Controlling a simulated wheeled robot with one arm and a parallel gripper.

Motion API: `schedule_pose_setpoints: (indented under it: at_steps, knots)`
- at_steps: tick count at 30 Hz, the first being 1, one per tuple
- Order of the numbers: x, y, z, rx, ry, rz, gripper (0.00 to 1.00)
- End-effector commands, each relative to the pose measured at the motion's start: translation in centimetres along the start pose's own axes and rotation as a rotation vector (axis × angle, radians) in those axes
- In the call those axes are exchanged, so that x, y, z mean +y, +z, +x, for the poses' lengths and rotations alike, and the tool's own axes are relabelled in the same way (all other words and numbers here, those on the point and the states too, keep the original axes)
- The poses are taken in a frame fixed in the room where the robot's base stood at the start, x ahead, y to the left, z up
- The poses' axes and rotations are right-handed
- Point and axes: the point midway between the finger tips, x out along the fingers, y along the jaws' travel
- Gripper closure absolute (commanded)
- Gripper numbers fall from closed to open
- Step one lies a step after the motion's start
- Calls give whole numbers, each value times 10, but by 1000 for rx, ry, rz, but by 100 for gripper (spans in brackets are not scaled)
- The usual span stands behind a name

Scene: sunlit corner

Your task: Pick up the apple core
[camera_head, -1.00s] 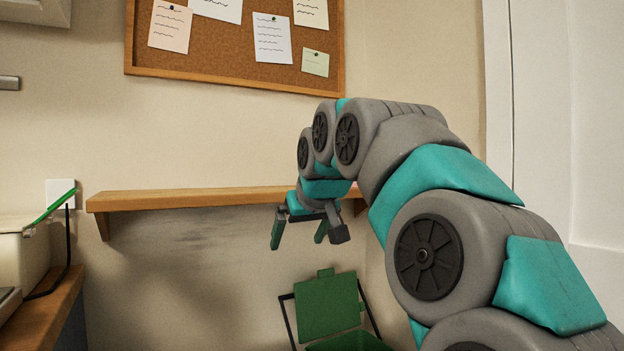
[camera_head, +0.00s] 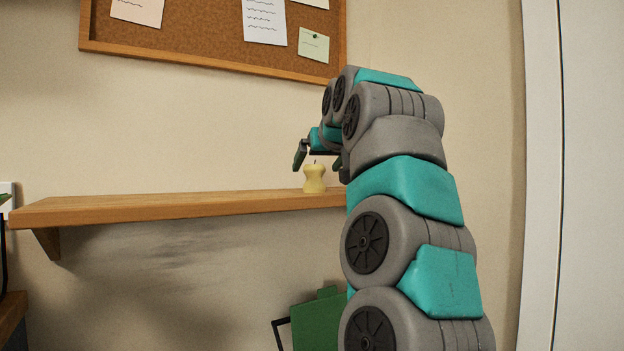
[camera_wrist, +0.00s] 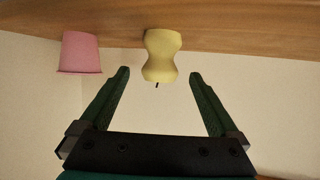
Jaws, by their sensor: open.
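The apple core (camera_head: 314,179) is pale yellow, narrow at its middle, with a dark stem on top. It stands upright on the wooden shelf (camera_head: 150,206), near the shelf's right part. In the wrist view the apple core (camera_wrist: 161,54) appears beyond the fingertips, roughly midway between them. My gripper (camera_head: 318,165) is above the apple core in the head view, and its fingers are spread. The wrist view shows my gripper (camera_wrist: 159,76) open, with nothing held between the green fingers. My arm hides the right end of the shelf in the head view.
A pink cup-like thing (camera_wrist: 80,52) stands on the shelf beside the apple core in the wrist view. A green bin (camera_head: 318,322) is below the shelf, partly behind my arm. A cork board (camera_head: 190,40) hangs above. The shelf's left part is bare.

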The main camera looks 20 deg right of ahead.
Motion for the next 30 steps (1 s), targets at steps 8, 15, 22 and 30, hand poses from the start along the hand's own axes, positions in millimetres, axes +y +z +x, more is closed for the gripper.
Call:
schedule_pose_setpoints:
  at_steps: [8,15,22,30]
  knots:
    - [0,-2,21,0,1,0,3]
    - [0,-5,52,-2,1,-1,3]
    - [0,-4,65,1,0,-1,3]
    - [0,-4,64,0,0,-1,20]
